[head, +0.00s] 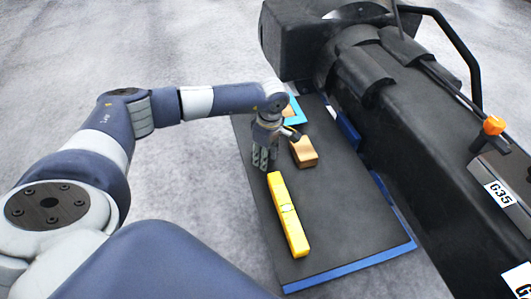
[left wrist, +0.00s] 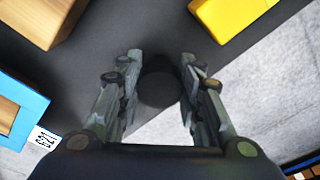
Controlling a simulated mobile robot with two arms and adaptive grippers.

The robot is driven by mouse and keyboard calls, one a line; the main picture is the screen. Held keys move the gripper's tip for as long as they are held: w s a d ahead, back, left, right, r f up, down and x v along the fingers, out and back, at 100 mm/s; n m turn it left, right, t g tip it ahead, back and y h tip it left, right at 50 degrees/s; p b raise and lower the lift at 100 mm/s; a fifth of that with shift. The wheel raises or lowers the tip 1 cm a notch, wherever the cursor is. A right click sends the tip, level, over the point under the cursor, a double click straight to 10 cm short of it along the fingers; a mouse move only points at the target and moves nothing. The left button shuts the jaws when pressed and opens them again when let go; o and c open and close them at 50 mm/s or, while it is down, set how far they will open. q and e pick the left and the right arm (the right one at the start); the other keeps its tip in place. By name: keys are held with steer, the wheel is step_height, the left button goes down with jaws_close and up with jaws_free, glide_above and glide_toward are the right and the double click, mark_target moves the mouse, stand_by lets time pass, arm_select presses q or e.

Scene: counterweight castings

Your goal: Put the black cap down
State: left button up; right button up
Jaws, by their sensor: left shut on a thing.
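My left gripper (head: 264,160) points down over the left edge of the dark mat, beyond the far end of the yellow spirit level. In the left wrist view its two fingers (left wrist: 158,90) are on either side of the black cap (left wrist: 160,88), a dark round shape, and are shut on it. The cap is hard to tell from the dark mat below, and I cannot tell if it touches the mat. In the head view the fingers hide the cap. My right gripper is not in view.
The dark mat (head: 340,222) has a blue edge. On it are the yellow spirit level (head: 288,212), a wooden block (head: 304,151) and a blue-framed item (head: 293,112). Black machinery (head: 420,120) with an orange knob (head: 493,125) stands right. The mat's near right part is clear.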

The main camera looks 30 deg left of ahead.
arm_select(q)
steer(key=shift+f, duration=0.1)
steer(key=o, duration=1)
steer(key=shift+r, duration=0.5)
steer(key=r+b, duration=0.1)
steer(key=r, duration=0.2)
steer(key=r+b, duration=0.1)
steer(key=r, duration=0.3)
steer(key=d+r, duration=0.1)
steer(key=r, duration=0.3)
steer(key=shift+r+b, duration=0.1)
steer(key=shift+b, duration=0.3)
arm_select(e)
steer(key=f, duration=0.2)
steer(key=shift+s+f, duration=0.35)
